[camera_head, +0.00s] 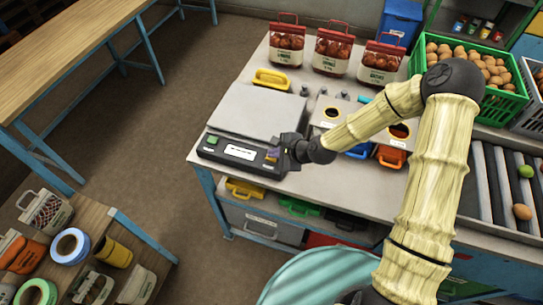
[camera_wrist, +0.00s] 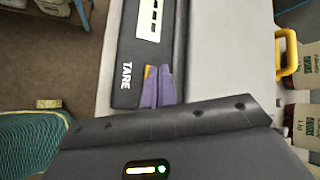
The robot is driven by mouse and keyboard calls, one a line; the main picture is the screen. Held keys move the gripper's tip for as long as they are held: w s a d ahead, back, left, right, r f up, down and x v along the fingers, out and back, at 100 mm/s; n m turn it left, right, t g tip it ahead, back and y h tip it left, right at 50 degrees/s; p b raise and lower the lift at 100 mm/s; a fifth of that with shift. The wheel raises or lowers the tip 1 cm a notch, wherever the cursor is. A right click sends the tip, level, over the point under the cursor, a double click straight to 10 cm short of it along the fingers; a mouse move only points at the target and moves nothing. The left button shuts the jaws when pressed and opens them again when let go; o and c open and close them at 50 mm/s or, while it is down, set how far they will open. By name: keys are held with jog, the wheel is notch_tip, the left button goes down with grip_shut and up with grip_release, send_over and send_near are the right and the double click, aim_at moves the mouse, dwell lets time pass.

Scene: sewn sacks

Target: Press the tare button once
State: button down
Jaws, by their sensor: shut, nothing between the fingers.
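The scale has a pale weighing plate (camera_head: 246,112) and a dark front panel (camera_head: 212,150) with a white display (camera_head: 240,152). A green spot (camera_head: 212,140) is on the panel's left part. In the wrist view, the panel (camera_wrist: 125,95) carries the white word TARE (camera_wrist: 127,75). My gripper (camera_head: 271,155) is at the panel's right end. Its purple fingers (camera_wrist: 157,72) are together and empty, beside the TARE lettering. A small yellow patch (camera_wrist: 149,72) shows at the fingertips; I cannot tell whether it is the button. The fingers hide that spot, and contact is unclear.
A yellow-handled item (camera_head: 271,79) lies behind the scale. Filled sacks (camera_head: 332,50) stand at the table's back. Bins with round openings (camera_head: 330,113) are to the right, near my arm. A green crate (camera_head: 505,105) of round produce and a roller track (camera_head: 490,180) are farther right.

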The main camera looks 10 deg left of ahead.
jog(key=shift+f, duration=0.15)
dwell(0.4)
jog(key=shift+r+p, duration=0.7)
jog(key=shift+r, duration=0.2)
jog(key=shift+w, duration=0.1)
jog(key=shift+r+p, duration=2.1)
jog(key=shift+r, duration=0.45)
jog(key=shift+d, duration=0.1)
